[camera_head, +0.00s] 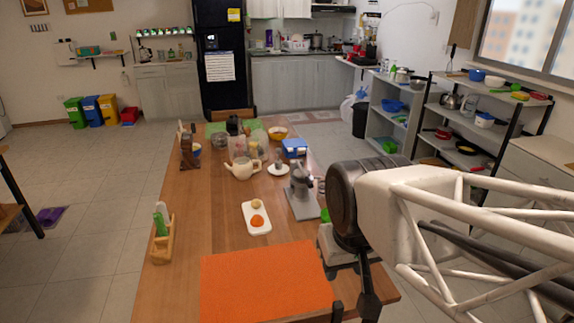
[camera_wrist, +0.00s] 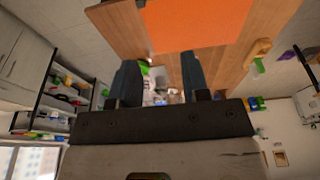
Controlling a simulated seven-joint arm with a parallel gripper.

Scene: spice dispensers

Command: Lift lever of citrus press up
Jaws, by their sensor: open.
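The citrus press (camera_head: 302,192) is grey and stands upright on the right side of the wooden table, with a flat base. Its lever is too small to make out clearly, so I cannot tell its angle. My gripper (camera_head: 353,306) is near the front right of the table, beside the orange mat and well apart from the press. In the wrist view my gripper (camera_wrist: 159,62) is open, with two dark fingers spread and nothing between them. Small objects show far beyond the fingers there, and I cannot tell the press among them.
An orange mat (camera_head: 262,284) covers the table's near end. A white board (camera_head: 257,224) with orange and tan round items lies left of the press. A cream teapot (camera_head: 242,168) and a blue container (camera_head: 294,147) stand behind. A wooden holder (camera_head: 161,240) is at the left edge.

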